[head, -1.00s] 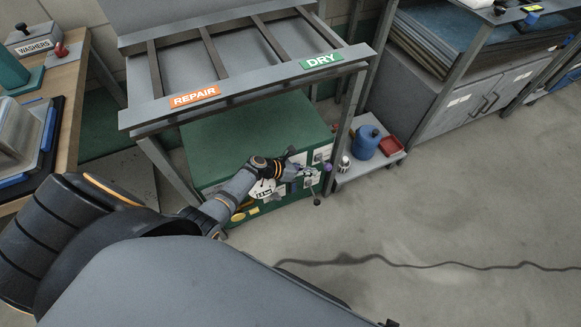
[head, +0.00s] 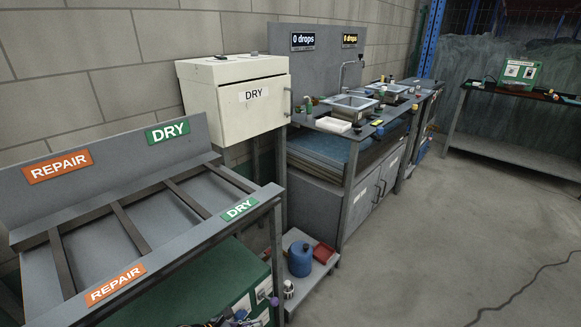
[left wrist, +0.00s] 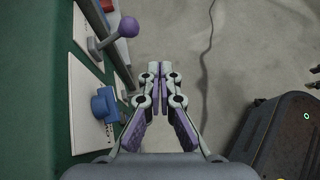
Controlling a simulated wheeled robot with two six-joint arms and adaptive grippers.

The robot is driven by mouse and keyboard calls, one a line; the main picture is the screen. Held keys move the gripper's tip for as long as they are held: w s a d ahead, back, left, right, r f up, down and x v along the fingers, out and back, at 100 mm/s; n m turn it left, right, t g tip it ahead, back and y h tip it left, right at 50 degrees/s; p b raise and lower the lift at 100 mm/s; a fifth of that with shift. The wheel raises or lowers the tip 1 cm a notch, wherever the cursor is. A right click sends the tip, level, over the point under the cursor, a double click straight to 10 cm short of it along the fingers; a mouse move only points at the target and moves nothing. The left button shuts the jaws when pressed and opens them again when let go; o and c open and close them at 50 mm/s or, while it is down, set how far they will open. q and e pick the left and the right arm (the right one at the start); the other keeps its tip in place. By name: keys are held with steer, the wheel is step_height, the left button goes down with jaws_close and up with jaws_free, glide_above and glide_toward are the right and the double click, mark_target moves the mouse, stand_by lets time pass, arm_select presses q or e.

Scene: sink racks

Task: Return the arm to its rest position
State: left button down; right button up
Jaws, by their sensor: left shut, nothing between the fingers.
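In the left wrist view my left gripper (left wrist: 160,72) is shut, its two fingers side by side with nothing between them. It is over bare concrete floor, just right of a green cabinet (left wrist: 33,85). A lever with a purple ball knob (left wrist: 128,27) sticks out from that cabinet ahead and left of the fingertips, apart from them. A blue knob (left wrist: 104,103) on a white panel is left of the fingers. In the head view only a little of my left arm shows at the bottom edge. My right gripper is not in view.
A slatted rack (head: 128,231) labelled REPAIR and DRY stands over the green cabinet. A low shelf with a blue canister (head: 300,259) and a red tray (head: 323,252) stands beside it. A sink bench (head: 349,103) is behind. The floor at right is open, with a dark cable (head: 520,290).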

arm_select(q)
steer(key=s+d+r+m+g+y, duration=0.2)
steer(key=s+r+m+g, duration=0.1)
steer(key=s+m, duration=0.65)
steer(key=s+a+r+m+y, duration=0.8)
steer(key=s+a+r+m, duration=0.3)
steer(key=r+m, duration=0.45)
step_height(320, 180, down, 25)
steer(key=a+m+g, duration=0.1)
steer(key=a, duration=0.2)
steer(key=s+f+g, duration=0.1)
steer(key=s+f, duration=0.7)
steer(key=f, duration=0.4)
steer(key=s+a+f, duration=0.1)
steer(key=s+f, duration=0.5)
steer(key=s, duration=0.2)
steer(key=s+r+p, duration=0.4)
steer(key=r+p, duration=0.9)
steer(key=p, duration=0.2)
steer(key=shift+s+r+g+p, duration=0.15)
steer(key=shift+r+g+p, duration=0.15)
steer(key=shift+r+p, duration=0.05)
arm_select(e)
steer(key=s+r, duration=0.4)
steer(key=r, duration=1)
